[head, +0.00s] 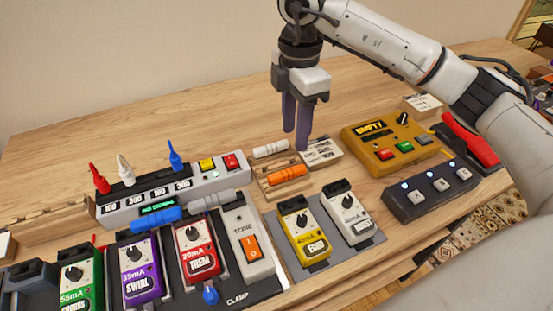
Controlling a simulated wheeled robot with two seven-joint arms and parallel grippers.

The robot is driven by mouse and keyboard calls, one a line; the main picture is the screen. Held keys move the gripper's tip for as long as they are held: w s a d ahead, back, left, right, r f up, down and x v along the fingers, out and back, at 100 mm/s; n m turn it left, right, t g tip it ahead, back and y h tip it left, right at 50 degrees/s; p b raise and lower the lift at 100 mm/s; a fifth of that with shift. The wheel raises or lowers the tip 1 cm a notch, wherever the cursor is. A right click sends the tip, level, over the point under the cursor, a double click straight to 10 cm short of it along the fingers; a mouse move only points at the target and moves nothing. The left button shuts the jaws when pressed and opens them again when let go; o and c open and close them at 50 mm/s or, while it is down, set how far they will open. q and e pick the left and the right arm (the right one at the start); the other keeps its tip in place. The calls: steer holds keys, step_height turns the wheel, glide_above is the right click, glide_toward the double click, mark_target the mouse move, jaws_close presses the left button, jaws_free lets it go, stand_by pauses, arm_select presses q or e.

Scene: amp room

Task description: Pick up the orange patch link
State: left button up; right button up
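The orange patch link (287,175) lies in a small wooden tray (268,189) near the middle of the table, beside the power strip. My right gripper (296,139) points down from above, its purple fingers apart and empty. Its fingertips show just behind and above the orange link in the picture and do not touch it. A white link (270,149) lies just behind the tray. A blue link (157,218) and a grey link (213,200) lie in front of the power strip. My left gripper is out of view.
A labelled card block (320,153) stands right of the tray, close to the fingers. A yellow EMPTY box (397,143) and a dark footswitch unit (432,190) stand further right. Several pedals, including a yellow one (303,230), fill the front. The back table is clear.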

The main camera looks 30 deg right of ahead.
mark_target(294, 169)
steer(key=f, duration=0.2)
steer(key=s+f, duration=0.1)
steer(key=f, duration=0.2)
steer(key=f+p, duration=0.1)
steer(key=f, duration=0.2)
steer(key=shift+s+a+f, duration=0.2)
steer(key=shift+w+f, duration=0.1)
steer(key=shift+f, duration=0.35)
jaws_close()
